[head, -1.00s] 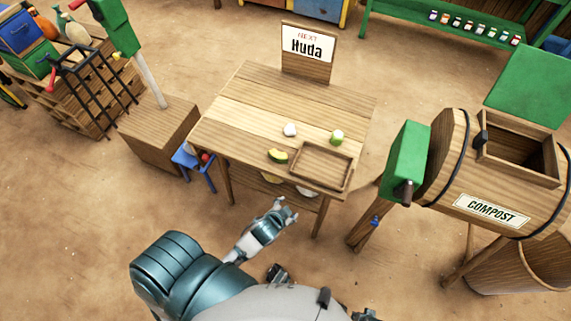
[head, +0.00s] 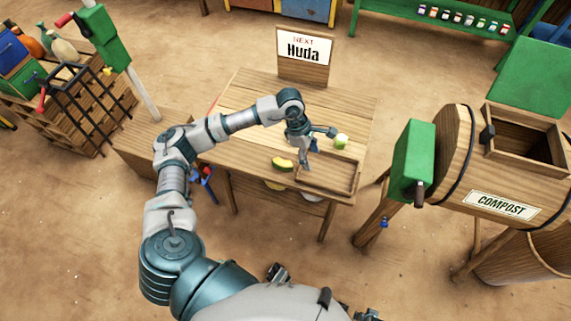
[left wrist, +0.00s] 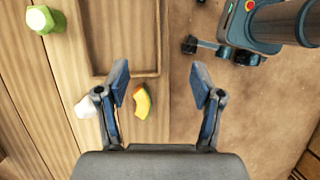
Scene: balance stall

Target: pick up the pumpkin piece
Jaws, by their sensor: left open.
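The pumpkin piece (head: 282,162) is a small yellow-orange wedge with a dark green rind. It lies on the wooden table left of the shallow tray in the head view. In the left wrist view the pumpkin piece (left wrist: 143,100) lies between the lines of the two fingers, nearer the left finger. My left gripper (head: 318,149) is open and empty above the table, to the right of the piece in the head view. Its spread fingers also show in the left wrist view (left wrist: 159,77). No contact with the piece is visible. I cannot make out my right gripper.
A shallow wooden tray (head: 326,188) sits at the table's front right and looks empty. A green piece (head: 341,142) stands behind it. A white lump (left wrist: 85,107) lies left of the fingers. The name sign (head: 304,57) stands behind the table; the compost drum (head: 455,165) is at right.

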